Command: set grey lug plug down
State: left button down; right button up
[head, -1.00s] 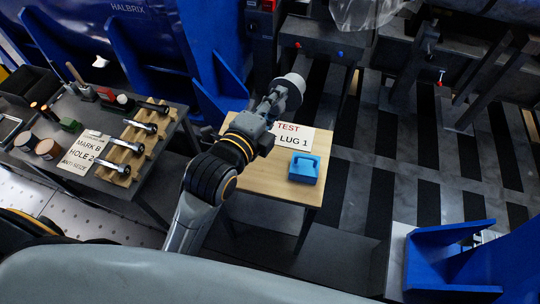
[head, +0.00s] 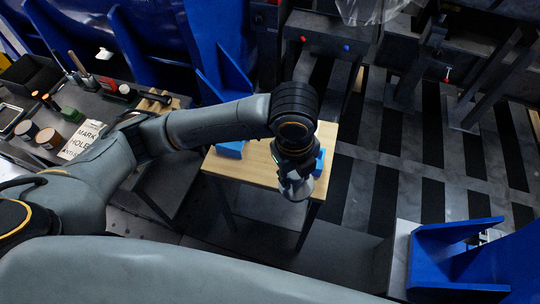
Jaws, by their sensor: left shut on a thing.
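My left gripper (head: 291,174) reaches over the small wooden-topped table (head: 257,166) and points down. It is shut on the grey lug plug (head: 298,189), a pale rounded piece at its fingertips. The plug shows over the table's front right part; I cannot tell whether it touches the top. A blue block (head: 321,161) is partly hidden just right of the gripper. Another blue piece (head: 230,150) shows at the table's left, under my arm. My right gripper is out of view.
A grey bench (head: 100,103) at left holds jars, tools and a partly covered marked card (head: 84,139). A blue bracket (head: 450,262) stands at lower right. Dark machine frames stand behind. The striped floor (head: 400,170) right of the table is clear.

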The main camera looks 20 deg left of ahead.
pick_arm(q)
jog(key=a, duration=0.7)
jog(key=shift+g+y, duration=0.4)
jog(key=w+a+f+p, duration=0.1)
jog(key=w+f, duration=0.3)
jog(key=w+a+f+p, duration=0.1)
jog(key=w+f, duration=0.3)
jog(key=w+a+f, duration=0.1)
jog(key=w+f, duration=0.3)
jog(key=f, duration=0.1)
jog(key=shift+w+a+f+p, duration=0.1)
jog(key=shift+w+a+p, duration=0.2)
jog(key=shift+p, duration=0.1)
jog(key=c, duration=1)
grip_release()
jog(key=shift+o, duration=0.2)
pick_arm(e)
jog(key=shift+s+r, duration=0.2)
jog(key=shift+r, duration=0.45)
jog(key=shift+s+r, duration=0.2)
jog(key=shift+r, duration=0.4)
pick_arm(q)
notch_tip(320, 180, up, 12)
jog(key=b, duration=0.2)
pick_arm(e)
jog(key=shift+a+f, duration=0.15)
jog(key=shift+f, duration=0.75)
